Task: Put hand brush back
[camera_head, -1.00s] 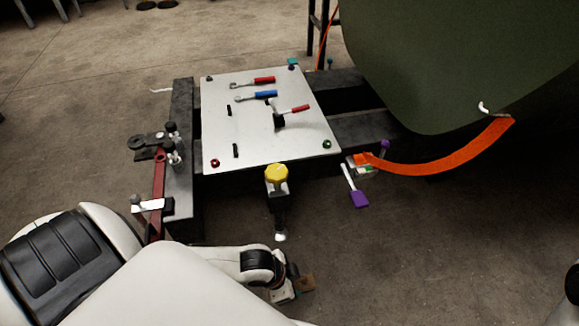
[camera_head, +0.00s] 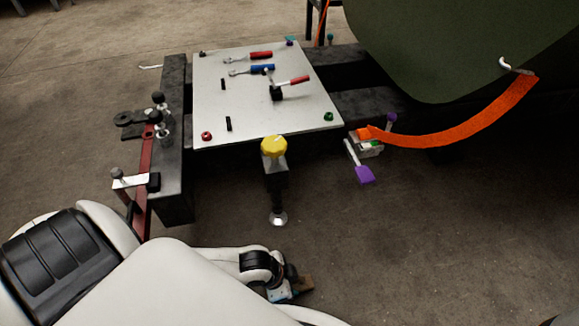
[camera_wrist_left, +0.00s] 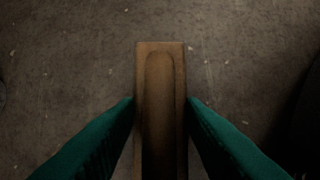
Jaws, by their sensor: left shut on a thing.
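The hand brush shows in the left wrist view as a brown wooden block with a rounded groove (camera_wrist_left: 160,75), clamped between the green fingers of my left gripper (camera_wrist_left: 160,118). Its bristles do not show. In the head view, my left gripper (camera_head: 289,291) is low at the bottom centre, over the floor and in front of the work stand. A small brown end of the brush (camera_head: 305,284) sticks out to its right. The rest of the brush is hidden by the gripper and arm. My right gripper is not in view.
A light metal plate (camera_head: 215,110) on a black stand bears tools with red and blue handles. A yellow knob (camera_head: 273,147) tops a post at its front. A purple-ended tool (camera_head: 364,175) and an orange strap (camera_head: 460,132) are at the right. Open floor lies at lower right.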

